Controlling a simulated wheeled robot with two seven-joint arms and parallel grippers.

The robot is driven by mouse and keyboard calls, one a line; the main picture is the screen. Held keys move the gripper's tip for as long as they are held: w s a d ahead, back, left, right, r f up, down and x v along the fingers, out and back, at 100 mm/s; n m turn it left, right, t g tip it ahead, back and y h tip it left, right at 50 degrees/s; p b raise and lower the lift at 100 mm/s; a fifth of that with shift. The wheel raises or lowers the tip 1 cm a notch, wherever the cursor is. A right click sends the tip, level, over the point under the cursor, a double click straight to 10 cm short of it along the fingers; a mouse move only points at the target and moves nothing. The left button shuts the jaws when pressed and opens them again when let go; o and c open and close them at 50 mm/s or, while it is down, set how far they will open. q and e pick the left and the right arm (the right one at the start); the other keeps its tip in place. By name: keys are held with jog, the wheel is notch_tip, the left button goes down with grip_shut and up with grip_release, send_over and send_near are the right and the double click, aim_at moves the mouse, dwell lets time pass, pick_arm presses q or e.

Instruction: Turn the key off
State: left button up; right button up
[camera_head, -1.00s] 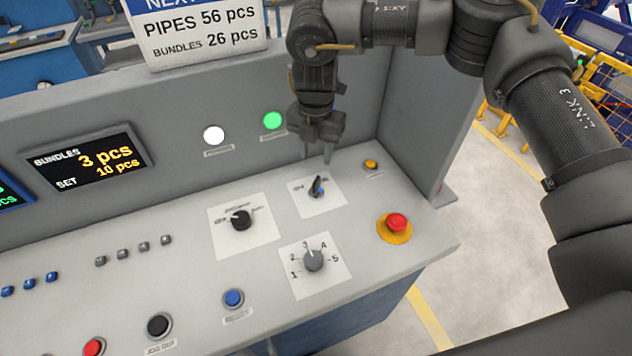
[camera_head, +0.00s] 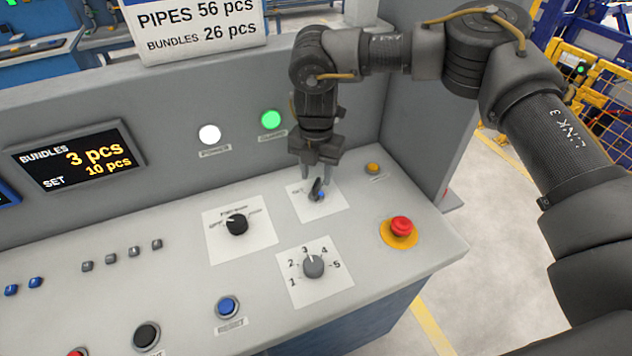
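The key switch (camera_head: 318,193) is a dark key with a bit of blue, on a white label plate toward the back right of the grey console. The key stands tilted up from the plate. My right gripper (camera_head: 317,176) points down right above and behind the key, its two thin fingers apart. The fingers come down on either side of the key's top, and no contact can be made out. My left gripper is not in view.
A black selector (camera_head: 237,224) is left of the key, a numbered knob (camera_head: 313,265) in front. A red emergency button (camera_head: 400,228) and a yellow button (camera_head: 373,168) are to the right. The upright back panel (camera_head: 350,130) with a lit green lamp (camera_head: 271,119) is close behind the gripper.

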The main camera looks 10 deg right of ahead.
aim_at(317, 182)
jog(key=shift+f+b, duration=1.3)
jog(key=shift+f, duration=1.15)
jog(key=shift+r, duration=0.1)
grip_shut()
